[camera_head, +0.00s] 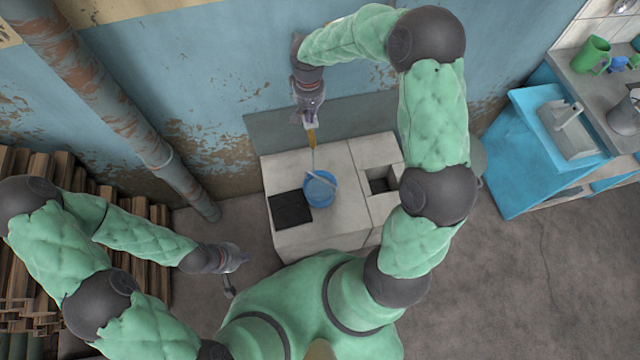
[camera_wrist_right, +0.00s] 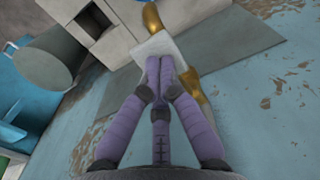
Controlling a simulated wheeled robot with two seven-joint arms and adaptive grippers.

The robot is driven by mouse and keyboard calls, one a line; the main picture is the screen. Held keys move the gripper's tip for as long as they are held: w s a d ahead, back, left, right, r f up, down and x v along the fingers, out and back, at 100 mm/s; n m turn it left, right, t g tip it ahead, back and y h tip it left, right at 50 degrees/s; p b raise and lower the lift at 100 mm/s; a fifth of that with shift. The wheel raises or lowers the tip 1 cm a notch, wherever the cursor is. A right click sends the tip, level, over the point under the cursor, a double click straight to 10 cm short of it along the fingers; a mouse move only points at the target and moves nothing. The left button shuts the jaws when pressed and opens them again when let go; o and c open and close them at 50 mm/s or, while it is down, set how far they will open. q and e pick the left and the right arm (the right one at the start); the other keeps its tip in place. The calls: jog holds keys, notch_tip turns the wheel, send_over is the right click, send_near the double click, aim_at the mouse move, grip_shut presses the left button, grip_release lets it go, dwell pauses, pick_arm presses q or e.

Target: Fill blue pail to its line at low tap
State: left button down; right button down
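The blue pail (camera_head: 322,193) stands on the pale stone block under the tap, with its light handle across the top. A thin pale streak, apparently water, runs from the brass tap (camera_head: 311,134) down to the pail. The line and the level inside are too small to make out. My right gripper (camera_head: 309,122) is at the tap. In the right wrist view, its purple fingers (camera_wrist_right: 161,65) are together, tips against a whitish plate-like tap handle (camera_wrist_right: 154,47), with brass (camera_wrist_right: 152,18) beyond it. My left gripper (camera_head: 240,257) hangs low, left of the block, apparently empty; its opening is unclear.
The stone block (camera_head: 345,215) has a dark square plate (camera_head: 290,209) left of the pail and a square recess (camera_head: 382,181) at right. A blue sink cabinet (camera_head: 525,150) stands further right. Stacked wood (camera_head: 25,260) and a rusty pipe (camera_head: 110,85) are at left.

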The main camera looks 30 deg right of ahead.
notch_tip(320, 180, up, 7)
jog(key=p, duration=0.5)
jog(key=shift+r, duration=0.15)
jog(key=shift+f, duration=0.2)
